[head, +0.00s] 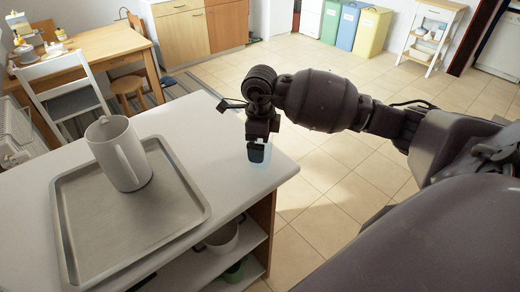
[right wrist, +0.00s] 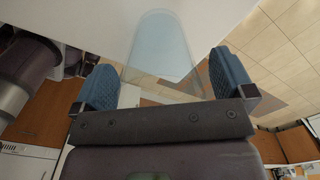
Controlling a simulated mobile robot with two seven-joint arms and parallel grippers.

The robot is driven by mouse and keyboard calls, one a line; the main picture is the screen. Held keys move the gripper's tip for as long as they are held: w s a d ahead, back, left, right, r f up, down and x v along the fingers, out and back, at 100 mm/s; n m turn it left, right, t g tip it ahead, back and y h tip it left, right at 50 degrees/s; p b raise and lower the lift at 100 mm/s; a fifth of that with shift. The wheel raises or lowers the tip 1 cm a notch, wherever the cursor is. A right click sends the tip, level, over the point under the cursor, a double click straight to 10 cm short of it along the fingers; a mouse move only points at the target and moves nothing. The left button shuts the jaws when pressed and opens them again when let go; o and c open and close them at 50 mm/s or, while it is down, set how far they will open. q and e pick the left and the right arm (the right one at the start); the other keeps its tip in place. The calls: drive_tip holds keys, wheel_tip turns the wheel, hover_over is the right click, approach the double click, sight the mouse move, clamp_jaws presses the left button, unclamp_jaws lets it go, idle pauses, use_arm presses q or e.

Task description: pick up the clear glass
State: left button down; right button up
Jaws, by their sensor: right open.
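The clear glass (right wrist: 160,45) is see-through and faintly blue, and it stands on the white counter top. In the right wrist view it shows between and just beyond my two blue finger pads. My right gripper (right wrist: 164,80) is open, with one finger on each side of the glass; I cannot tell whether either touches it. In the head view my right gripper (head: 257,153) points down at the counter's right edge and hides much of the glass. My left gripper is not in view.
A metal tray (head: 90,230) with a white mug (head: 118,152) lies left on the white counter (head: 207,130). Pots stand on the shelf below. A wooden table (head: 90,50) and chairs are behind at left. Tiled floor (head: 325,190) is open at right.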

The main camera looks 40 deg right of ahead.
drive_tip(key=shift+f, duration=0.1)
drive_tip(key=c, duration=1)
drive_tip(key=shift+c, duration=0.4)
